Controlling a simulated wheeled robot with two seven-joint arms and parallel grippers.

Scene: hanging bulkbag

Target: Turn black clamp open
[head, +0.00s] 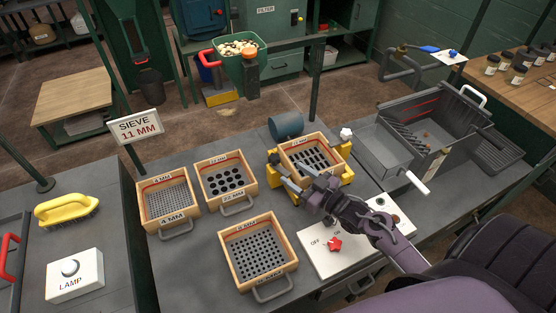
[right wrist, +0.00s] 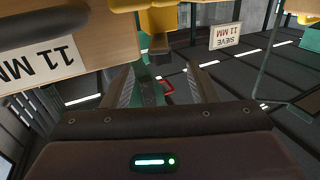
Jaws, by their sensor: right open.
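The 11 MM sieve (right wrist: 70,62), a wooden frame with a dark grid, sits in a yellow holder. The holder (head: 347,174) also shows in the right wrist view (right wrist: 172,18). A small dark block (right wrist: 159,43) below the holder's yellow part may be the black clamp; its turn position cannot be told. In the head view my right gripper hides most of that corner. My right gripper (head: 281,177) is open at the near left corner of the holder. In the wrist view its two fingers (right wrist: 160,80) are apart with nothing held between them. My left gripper is not in view.
Three other sieves (head: 168,203) (head: 228,180) (head: 258,250) stand left of the holder. A panel with a red knob (head: 334,243) lies below my right arm. A grey bin with a white handle (head: 392,160) is to the right. A sign (head: 139,126) reads SIEVE 11 MM.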

